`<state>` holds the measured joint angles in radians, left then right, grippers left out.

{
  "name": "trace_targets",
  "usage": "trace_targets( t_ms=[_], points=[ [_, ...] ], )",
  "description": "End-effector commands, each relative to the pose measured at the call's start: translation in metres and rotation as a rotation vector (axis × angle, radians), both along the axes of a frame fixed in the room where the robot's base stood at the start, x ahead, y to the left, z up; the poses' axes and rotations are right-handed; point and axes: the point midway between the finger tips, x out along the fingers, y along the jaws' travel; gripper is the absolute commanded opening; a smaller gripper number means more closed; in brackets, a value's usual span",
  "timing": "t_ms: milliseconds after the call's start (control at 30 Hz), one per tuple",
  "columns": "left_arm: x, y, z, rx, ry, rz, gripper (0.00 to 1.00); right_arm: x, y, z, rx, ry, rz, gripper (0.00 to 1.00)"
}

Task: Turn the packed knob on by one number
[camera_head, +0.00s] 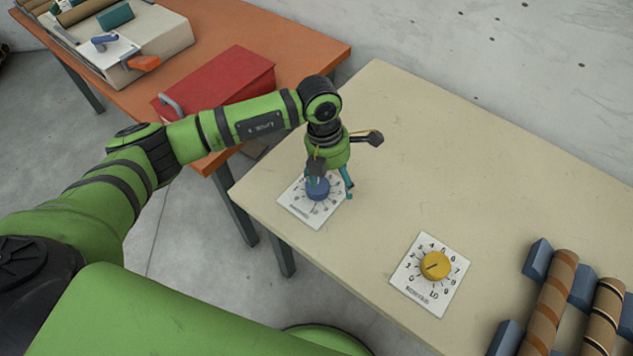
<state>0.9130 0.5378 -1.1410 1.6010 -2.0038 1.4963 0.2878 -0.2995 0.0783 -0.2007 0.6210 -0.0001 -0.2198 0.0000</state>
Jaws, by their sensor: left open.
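A blue knob (318,189) sits on a white numbered dial plate (320,215) near the left corner of the cream table. A yellow knob (436,265) sits on a second white numbered plate (418,286) to its right. Its dark pointer line points toward the left side of its scale. The plate labels are too small to read, so I cannot tell which knob is the packed one. My left gripper (331,188) is open, pointing down at the blue knob, with teal fingertips close to it. It partly hides the knob and its scale; contact cannot be told. My right gripper is out of view.
Brown striped tubes (556,300) rest on blue supports (538,260) at the table's right. An orange table (310,45) behind carries a red box (225,80) and a beige machine (150,45). The cream table (460,150) is clear behind the dials.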

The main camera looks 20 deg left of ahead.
Motion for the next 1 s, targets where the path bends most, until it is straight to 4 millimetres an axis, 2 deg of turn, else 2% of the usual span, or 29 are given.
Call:
trace_targets(
  t_ms=[33,100,200,600,767,967,1000],
  points=[
    [0.007,0.019,0.002,0.077,-0.007,0.009,0.8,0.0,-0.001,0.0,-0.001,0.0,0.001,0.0],
    [0.011,0.036,0.003,0.145,-0.011,0.02,0.8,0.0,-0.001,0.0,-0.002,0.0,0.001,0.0],
    [0.013,0.046,-0.002,0.185,-0.009,0.026,0.8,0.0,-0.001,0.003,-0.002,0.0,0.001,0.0],
    [0.012,0.045,-0.058,0.182,-0.008,0.025,0.8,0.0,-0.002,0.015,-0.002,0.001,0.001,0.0],
    [0.012,0.045,-0.066,0.181,-0.011,0.024,0.8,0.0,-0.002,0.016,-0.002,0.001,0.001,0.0],
    [0.012,0.045,-0.067,0.181,-0.01,0.024,0.8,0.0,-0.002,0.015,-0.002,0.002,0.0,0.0],
    [0.012,0.045,-0.067,0.181,-0.01,0.024,0.76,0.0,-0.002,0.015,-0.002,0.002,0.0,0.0]
  ],
)
